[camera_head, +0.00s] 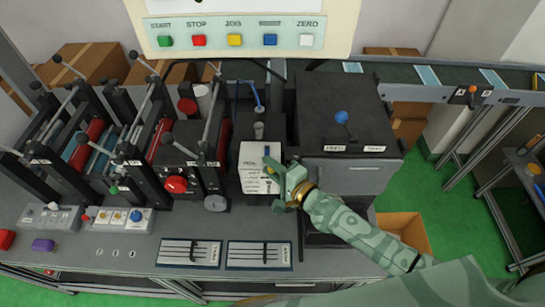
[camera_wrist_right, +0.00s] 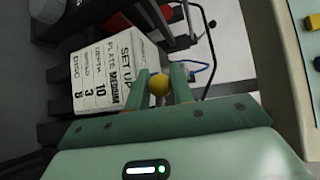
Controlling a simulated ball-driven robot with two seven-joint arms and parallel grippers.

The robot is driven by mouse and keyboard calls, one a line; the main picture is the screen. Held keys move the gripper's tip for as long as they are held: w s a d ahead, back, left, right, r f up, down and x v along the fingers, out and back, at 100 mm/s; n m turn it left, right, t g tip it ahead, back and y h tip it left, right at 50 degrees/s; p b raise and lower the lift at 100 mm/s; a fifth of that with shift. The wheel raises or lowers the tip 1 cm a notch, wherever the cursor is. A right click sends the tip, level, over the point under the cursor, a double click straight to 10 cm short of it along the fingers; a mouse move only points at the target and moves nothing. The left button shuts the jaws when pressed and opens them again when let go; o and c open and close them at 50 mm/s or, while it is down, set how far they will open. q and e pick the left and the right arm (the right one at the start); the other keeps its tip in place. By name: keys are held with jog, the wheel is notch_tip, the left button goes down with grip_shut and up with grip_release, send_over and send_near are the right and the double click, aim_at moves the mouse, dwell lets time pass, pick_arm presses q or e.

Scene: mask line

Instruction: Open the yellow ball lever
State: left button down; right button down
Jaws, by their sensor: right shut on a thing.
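The yellow ball lever (camera_wrist_right: 159,84) shows in the right wrist view as a yellow ball between the two green fingers of my right gripper (camera_wrist_right: 160,88). The fingers are closed on it from both sides. In the head view my right gripper (camera_head: 272,170) is at the right side of the white labelled block, and the ball is mostly hidden by the fingers. The white block (camera_head: 253,181) carries printed settings, and it also shows in the right wrist view (camera_wrist_right: 105,75). My left gripper is not in view.
A dark cabinet with a blue ball lever (camera_head: 341,117) stands just right of my right gripper. Black machine frames with metal rods crowd the left. A button panel (camera_head: 240,25) hangs above. A conveyor (camera_head: 450,80) runs behind at right.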

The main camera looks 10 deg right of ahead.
jog(key=c, duration=1.2)
grip_release()
jog(key=shift+f, duration=0.1)
jog(key=shift+c, duration=0.2)
jog(key=shift+s, duration=0.1)
jog(key=v, duration=1.6)
jog(key=shift+b, duration=0.35)
jog(key=shift+d, duration=0.15)
